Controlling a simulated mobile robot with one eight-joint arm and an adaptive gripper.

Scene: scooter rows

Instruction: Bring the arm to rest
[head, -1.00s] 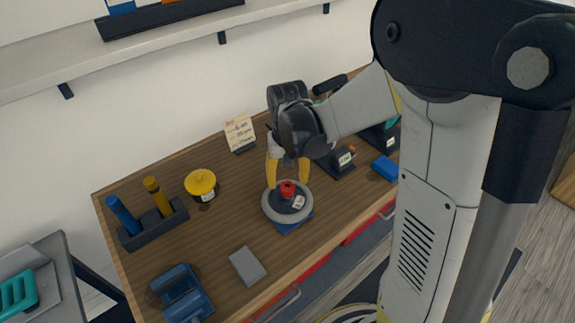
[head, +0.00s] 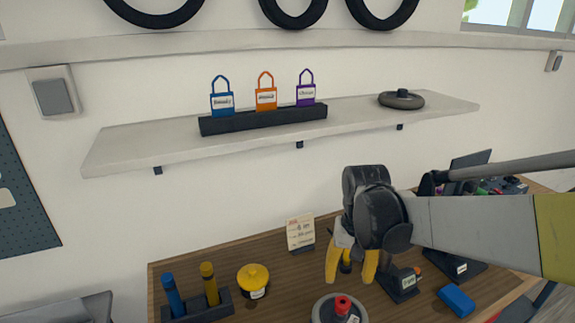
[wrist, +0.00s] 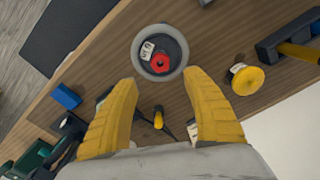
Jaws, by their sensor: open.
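My gripper (head: 352,272) hangs over the wooden workbench in the head view, its yellow fingers pointing down. In the wrist view my gripper (wrist: 163,108) has its two yellow fingers spread wide with nothing held between them. A grey round disc with a red knob (head: 338,310) sits on the bench below and in front of the fingers. The same disc (wrist: 160,52) shows beyond the fingertips in the wrist view, apart from them. My arm reaches in from the right edge of the head view.
A yellow-lidded pot (head: 253,280), a holder with blue and yellow handles (head: 200,303), a note card (head: 300,232) and a blue block (head: 457,300) stand on the bench.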

